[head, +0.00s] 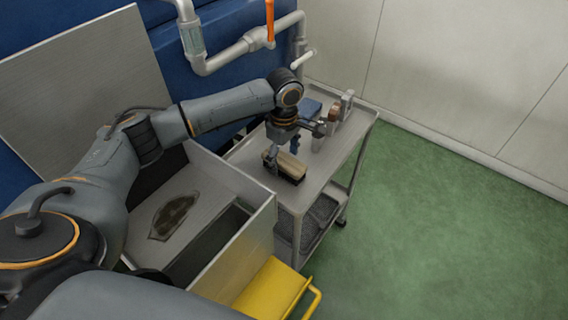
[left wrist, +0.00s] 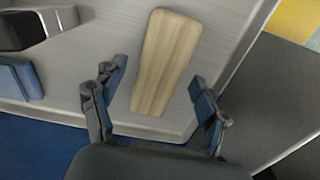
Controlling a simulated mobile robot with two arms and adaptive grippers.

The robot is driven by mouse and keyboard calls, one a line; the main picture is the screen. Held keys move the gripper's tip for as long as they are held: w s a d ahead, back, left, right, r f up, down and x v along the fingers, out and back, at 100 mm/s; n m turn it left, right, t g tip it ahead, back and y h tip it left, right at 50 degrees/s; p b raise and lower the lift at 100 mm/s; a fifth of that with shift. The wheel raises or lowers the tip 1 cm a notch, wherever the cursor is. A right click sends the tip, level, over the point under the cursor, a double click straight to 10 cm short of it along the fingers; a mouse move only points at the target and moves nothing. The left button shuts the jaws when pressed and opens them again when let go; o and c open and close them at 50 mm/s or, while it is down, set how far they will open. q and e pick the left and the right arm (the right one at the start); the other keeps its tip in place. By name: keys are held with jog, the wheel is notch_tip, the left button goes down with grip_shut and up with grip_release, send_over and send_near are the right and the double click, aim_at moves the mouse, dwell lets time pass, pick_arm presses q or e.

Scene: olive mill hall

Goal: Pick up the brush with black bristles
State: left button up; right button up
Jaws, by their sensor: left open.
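The brush with black bristles (head: 291,170) lies on the top of the grey trolley (head: 322,183). Its pale wooden back faces up and its dark bristles show on the near side. In the left wrist view its wooden back (left wrist: 165,62) is plain and the bristles are hidden. My left gripper (head: 283,158) points down at the brush. It is open, and in the left wrist view its blue-padded fingers (left wrist: 157,74) stand on either side of the wooden back, with gaps visible. My right gripper is not in view.
A blue object (head: 310,107) and a brown-and-grey item (head: 333,116) stand farther back on the trolley. A blue block (left wrist: 18,78) shows in the left wrist view. A metal bin (head: 245,238) and yellow container (head: 272,288) are nearby. Green floor (head: 455,230) is clear at right.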

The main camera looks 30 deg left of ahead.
aim_at(284, 159)
pick_arm(q)
jog(key=shift+w+f, duration=0.1)
jog(key=shift+f, duration=0.75)
jog(key=c, duration=1.3)
notch_tip(284, 159, up, 10)
jog(key=shift+r, duration=0.1)
